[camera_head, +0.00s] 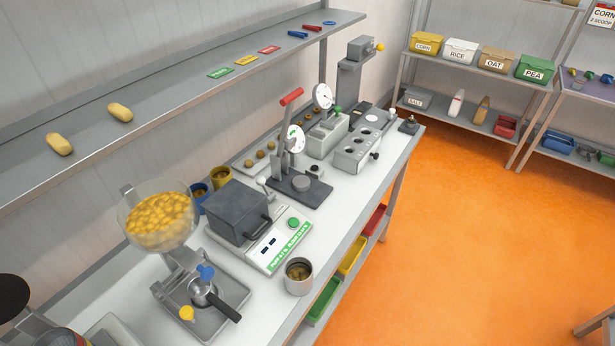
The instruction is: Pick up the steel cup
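A grey metal-looking cup (298,280) stands upright on the bench near its front edge, to the right of the scale with the green label. Its inside looks brownish; I cannot tell whether that is contents or a reflection. Nothing covers the cup from this view. Neither of my grippers shows in the head view.
The white bench (262,313) carries a scale (280,245) with a dark box (236,212), and a grinder with a clear hopper (160,222) and a black handle (225,310). A lever press (296,165) stands farther back. A shelf (170,85) overhangs the rear. Orange floor lies open right.

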